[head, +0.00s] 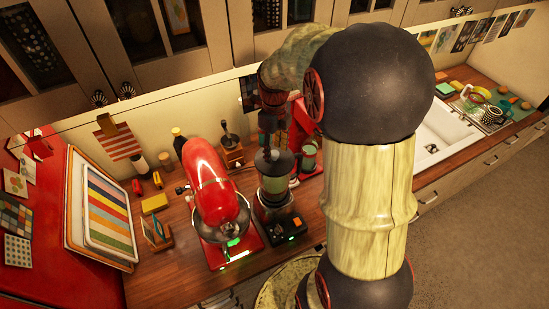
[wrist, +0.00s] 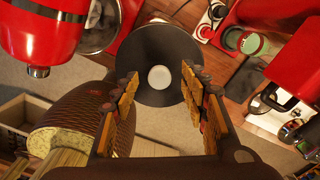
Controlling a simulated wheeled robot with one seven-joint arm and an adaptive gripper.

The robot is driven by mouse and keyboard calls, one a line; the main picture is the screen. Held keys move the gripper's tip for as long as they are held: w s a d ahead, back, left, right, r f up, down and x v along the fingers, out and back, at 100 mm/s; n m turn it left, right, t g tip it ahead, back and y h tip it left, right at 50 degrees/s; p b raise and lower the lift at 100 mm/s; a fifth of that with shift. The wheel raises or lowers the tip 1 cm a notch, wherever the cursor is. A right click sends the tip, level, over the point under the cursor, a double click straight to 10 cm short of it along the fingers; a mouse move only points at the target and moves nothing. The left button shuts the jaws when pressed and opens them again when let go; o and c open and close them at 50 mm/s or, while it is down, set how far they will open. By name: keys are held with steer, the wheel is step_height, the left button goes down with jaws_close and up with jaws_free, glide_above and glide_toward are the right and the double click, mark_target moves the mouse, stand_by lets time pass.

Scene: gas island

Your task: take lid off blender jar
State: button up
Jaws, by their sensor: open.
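The blender lid (wrist: 158,48) is a dark round disc with a pale knob (wrist: 159,77) at its centre, seen from above in the wrist view. In the head view the lid (head: 272,160) tops the greenish blender jar (head: 275,184), which stands upright on its dark base (head: 283,231). My gripper (wrist: 160,82) is open, its two fingers on either side of the knob in the wrist view. In the head view my gripper (head: 270,128) is just above the lid. I cannot tell whether the fingertips touch it.
A red stand mixer (head: 212,190) stands close left of the blender. A red coffee machine (head: 302,130) is close behind on the right. A wooden grinder (head: 232,150) stands at the back. Striped boards (head: 108,215) lean at the left. A white sink (head: 440,130) is farther right.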

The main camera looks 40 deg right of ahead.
steer(key=shift+f, duration=0.25)
steer(key=shift+c, duration=0.9)
jaws_close()
